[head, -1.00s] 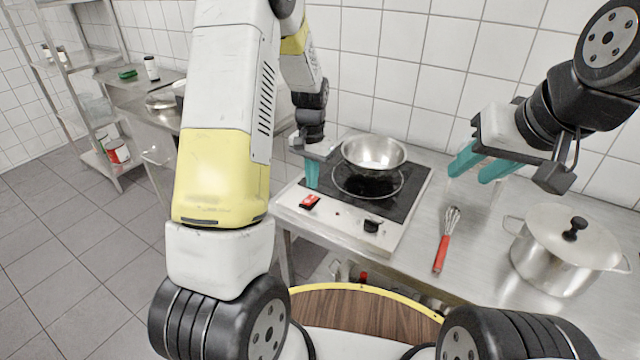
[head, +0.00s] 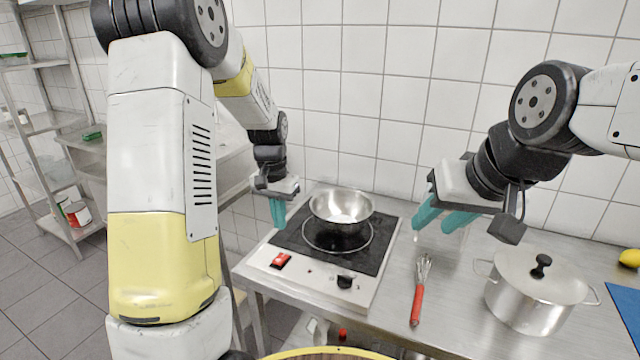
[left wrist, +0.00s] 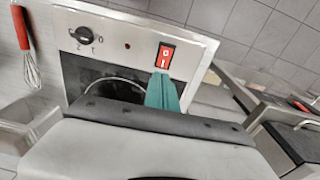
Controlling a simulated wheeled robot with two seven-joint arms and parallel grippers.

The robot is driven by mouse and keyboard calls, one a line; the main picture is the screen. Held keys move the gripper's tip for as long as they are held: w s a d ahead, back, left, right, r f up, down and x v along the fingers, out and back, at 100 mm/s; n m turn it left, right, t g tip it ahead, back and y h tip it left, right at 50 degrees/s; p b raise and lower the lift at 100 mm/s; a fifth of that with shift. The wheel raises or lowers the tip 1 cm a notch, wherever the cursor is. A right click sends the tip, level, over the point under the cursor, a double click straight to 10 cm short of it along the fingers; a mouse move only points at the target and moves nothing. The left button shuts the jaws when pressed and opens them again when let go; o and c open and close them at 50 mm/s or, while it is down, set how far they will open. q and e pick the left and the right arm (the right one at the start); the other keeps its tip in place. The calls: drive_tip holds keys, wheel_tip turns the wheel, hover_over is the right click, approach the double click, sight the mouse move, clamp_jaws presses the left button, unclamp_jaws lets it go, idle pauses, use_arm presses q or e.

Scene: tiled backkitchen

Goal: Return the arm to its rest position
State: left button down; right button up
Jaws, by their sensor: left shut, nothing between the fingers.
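My left gripper (head: 278,211) is shut and empty, with its teal fingers pointing down above the left side of the hob (head: 375,255). In the left wrist view its teal fingertips (left wrist: 163,92) lie together in front of the hob's red switch (left wrist: 165,56). My right gripper (head: 436,217) hangs above the counter to the right of the hob. Its two teal fingers stand apart with nothing between them. A steel bowl-shaped pan (head: 341,206) sits at the back of the hob, just right of the left gripper. The red switch also shows in the head view (head: 280,261).
A whisk with a red handle (head: 417,303) lies on the steel counter right of the hob. A lidded steel pot (head: 530,300) stands further right, near a blue board (head: 625,300) and a yellow fruit (head: 630,258). A shelf rack (head: 45,122) stands at far left.

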use_arm(q)
drive_tip(key=s+r+n+t+h, duration=0.1)
drive_tip(key=s+r+t, duration=0.2)
drive_tip(key=s+r, duration=0.75)
drive_tip(key=s+d+r+n+t, duration=0.2)
drive_tip(key=s+r, duration=0.4)
drive_tip(key=s, duration=0.6)
drive_tip(key=shift+s+r+t+h, duration=0.15)
drive_tip(key=shift+r+t+h, duration=0.25)
